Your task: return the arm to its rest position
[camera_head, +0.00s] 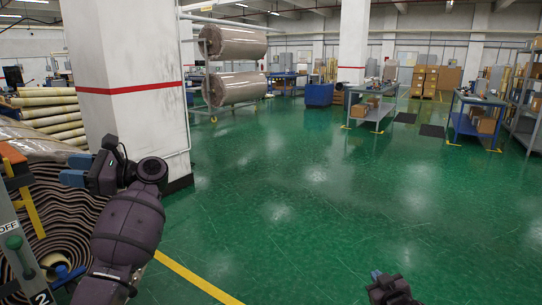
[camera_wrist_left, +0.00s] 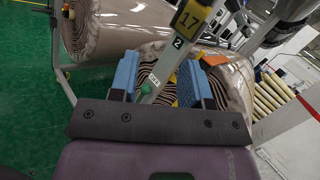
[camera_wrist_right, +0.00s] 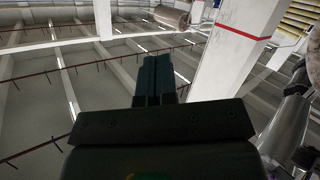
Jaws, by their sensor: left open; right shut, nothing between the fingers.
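My left gripper (camera_head: 74,169) is raised in front of the white pillar's left side in the head view. Its blue fingers are apart in the left wrist view (camera_wrist_left: 160,82). A grey post with a green knob (camera_wrist_left: 146,89) and a wrapped roll's spiral end show behind the gap; I cannot tell any contact. My right gripper (camera_head: 378,275) is low at the bottom edge of the head view, mostly cut off. Its fingers are together and empty in the right wrist view (camera_wrist_right: 156,78).
A large roll (camera_head: 55,215) and a stand post (camera_head: 28,262) are close at the left, beside my left arm. The white pillar (camera_head: 125,60) stands just behind. Two wrapped rolls (camera_head: 236,88) hang on a rack further back. The green floor (camera_head: 300,200) is clear at the middle and right.

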